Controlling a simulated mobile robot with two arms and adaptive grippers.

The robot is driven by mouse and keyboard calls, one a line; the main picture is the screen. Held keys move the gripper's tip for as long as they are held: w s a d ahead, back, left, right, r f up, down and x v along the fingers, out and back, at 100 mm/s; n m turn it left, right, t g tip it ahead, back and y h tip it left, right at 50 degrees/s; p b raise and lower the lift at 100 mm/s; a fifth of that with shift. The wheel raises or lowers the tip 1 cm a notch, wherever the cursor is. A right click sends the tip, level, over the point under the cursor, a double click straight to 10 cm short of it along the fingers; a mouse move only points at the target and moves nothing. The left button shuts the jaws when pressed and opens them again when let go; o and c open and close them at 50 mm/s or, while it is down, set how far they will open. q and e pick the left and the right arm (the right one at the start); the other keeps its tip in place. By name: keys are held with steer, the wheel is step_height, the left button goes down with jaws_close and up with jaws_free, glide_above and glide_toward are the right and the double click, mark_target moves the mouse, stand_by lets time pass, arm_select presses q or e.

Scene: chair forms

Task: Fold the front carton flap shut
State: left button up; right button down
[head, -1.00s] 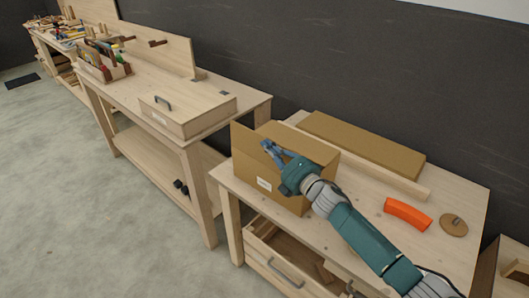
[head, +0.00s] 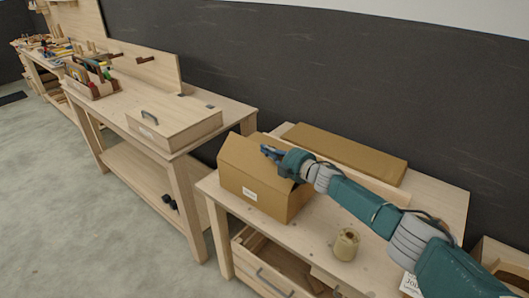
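A brown cardboard carton (head: 252,190) with a white label on its front stands on the near workbench. Its front flap (head: 247,159) slopes up and inward over the top of the box. My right gripper (head: 270,151) is at the carton's top, by the upper edge of that flap. Its dark fingers are small and partly overlap, so I cannot tell how far apart they are or whether they touch the flap. The gripper and wrist hide the carton's right top part and any flaps there. My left gripper is not in view.
A long flat brown box (head: 345,150) lies behind the carton by the dark wall. A tan spool-like object (head: 346,243) stands on the bench (head: 305,238) at front right. A wooden case (head: 174,126) rests on another bench at left. My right arm crosses the near bench.

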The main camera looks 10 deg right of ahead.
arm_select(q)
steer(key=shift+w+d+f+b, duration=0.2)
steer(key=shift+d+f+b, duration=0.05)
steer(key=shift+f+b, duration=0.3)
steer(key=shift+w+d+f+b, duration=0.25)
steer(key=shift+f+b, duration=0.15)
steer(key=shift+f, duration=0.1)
arm_select(e)
steer(key=shift+w+d+f, duration=0.35)
steer(key=shift+d+f, duration=0.05)
steer(key=shift+f, duration=0.15)
steer(key=shift+w+d+f, duration=0.3)
steer(key=shift+d+f, duration=0.05)
steer(key=shift+f, duration=0.2)
steer(key=shift+r, duration=0.15)
